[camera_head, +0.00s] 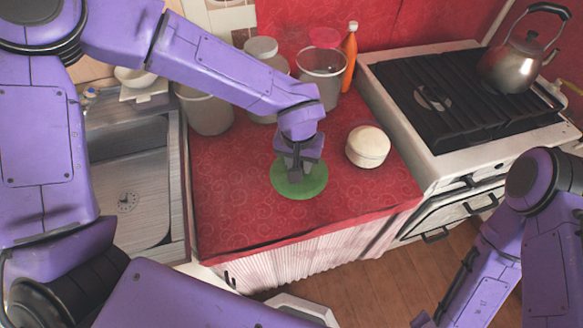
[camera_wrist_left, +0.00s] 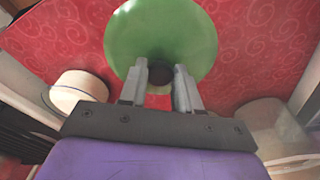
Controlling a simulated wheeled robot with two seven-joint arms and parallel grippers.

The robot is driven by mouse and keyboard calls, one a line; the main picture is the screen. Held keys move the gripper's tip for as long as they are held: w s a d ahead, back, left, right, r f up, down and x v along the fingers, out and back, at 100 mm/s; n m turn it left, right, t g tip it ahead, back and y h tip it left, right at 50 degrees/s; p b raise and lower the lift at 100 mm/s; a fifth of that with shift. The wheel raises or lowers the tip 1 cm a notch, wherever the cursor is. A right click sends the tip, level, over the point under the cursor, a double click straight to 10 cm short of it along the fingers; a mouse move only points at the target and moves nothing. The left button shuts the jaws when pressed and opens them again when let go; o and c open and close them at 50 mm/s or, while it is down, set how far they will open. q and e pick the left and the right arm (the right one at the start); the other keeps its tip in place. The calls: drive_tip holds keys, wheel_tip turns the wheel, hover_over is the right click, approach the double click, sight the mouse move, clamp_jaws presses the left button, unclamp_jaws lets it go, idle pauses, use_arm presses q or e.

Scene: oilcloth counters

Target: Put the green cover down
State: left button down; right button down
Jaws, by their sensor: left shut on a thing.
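The green cover (camera_head: 314,188) is a round disc over the red counter cloth, near the middle of the counter. My left gripper (camera_head: 296,172) comes down onto it from above and is shut on its small dark knob. In the left wrist view the green cover (camera_wrist_left: 190,30) fills the top middle, with the fingertips (camera_wrist_left: 162,75) on either side of the knob. I cannot tell whether the cover touches the cloth or hangs just above it. My right arm shows at the lower right of the head view, but its gripper is not in view.
A round cream pot (camera_head: 367,147) stands close right of the cover. Canisters (camera_head: 207,112), a clear container (camera_head: 322,75) and an orange bottle (camera_head: 350,55) line the back. The sink (camera_head: 128,190) is left, the stove (camera_head: 465,100) with a kettle (camera_head: 515,65) right. The counter's front left is clear.

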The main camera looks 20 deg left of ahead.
use_arm(q)
drive_tip(key=f, duration=0.1)
drive_tip(key=w+a+f, duration=0.1)
drive_tip(key=a+f, duration=0.1)
drive_tip(key=shift+w+a+f, duration=0.15)
drive_tip(key=shift+w+f, duration=0.2)
drive_tip(key=shift+w, duration=0.05)
drive_tip(key=shift+s+f, duration=0.1)
drive_tip(key=shift+f, duration=1.2)
drive_tip(key=shift+f, duration=0.1)
drive_tip(key=c, duration=0.8)
unclamp_jaws()
drive_tip(key=r, duration=0.4)
drive_tip(key=s+r, duration=0.1)
drive_tip(key=r, duration=0.3)
drive_tip(key=r+p, duration=0.1)
drive_tip(key=r, duration=0.3)
drive_tip(key=shift+s+r, duration=0.1)
drive_tip(key=shift+s, duration=0.15)
